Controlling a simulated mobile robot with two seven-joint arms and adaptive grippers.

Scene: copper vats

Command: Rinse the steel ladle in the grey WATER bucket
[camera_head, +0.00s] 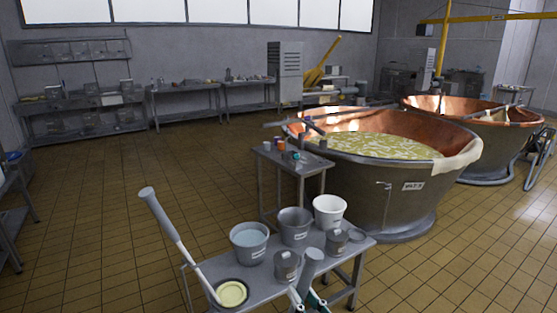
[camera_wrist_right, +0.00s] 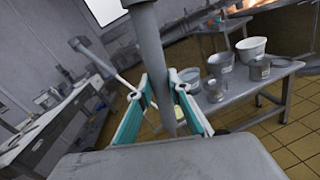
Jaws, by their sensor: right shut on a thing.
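The grey bucket with pale blue water (camera_head: 249,243) stands on the low bench, at the left of the row of buckets. Its label is too small to read. My right gripper (camera_head: 309,298) is at the bottom edge of the head view, in front of the bench. It is shut on a thick grey upright handle (camera_head: 312,261), which I take to be the steel ladle's. In the right wrist view the handle (camera_wrist_right: 148,45) stands between the teal fingers (camera_wrist_right: 163,110). The ladle's bowl is not visible. My left gripper is not in view.
On the bench (camera_head: 262,288) stand a second grey bucket (camera_head: 294,227), a white bucket (camera_head: 329,211) and several small grey pots. A long tool with a pale handle (camera_head: 172,230) leans up from a round yellow-filled vessel (camera_head: 231,293). Copper vats (camera_head: 380,175) stand behind.

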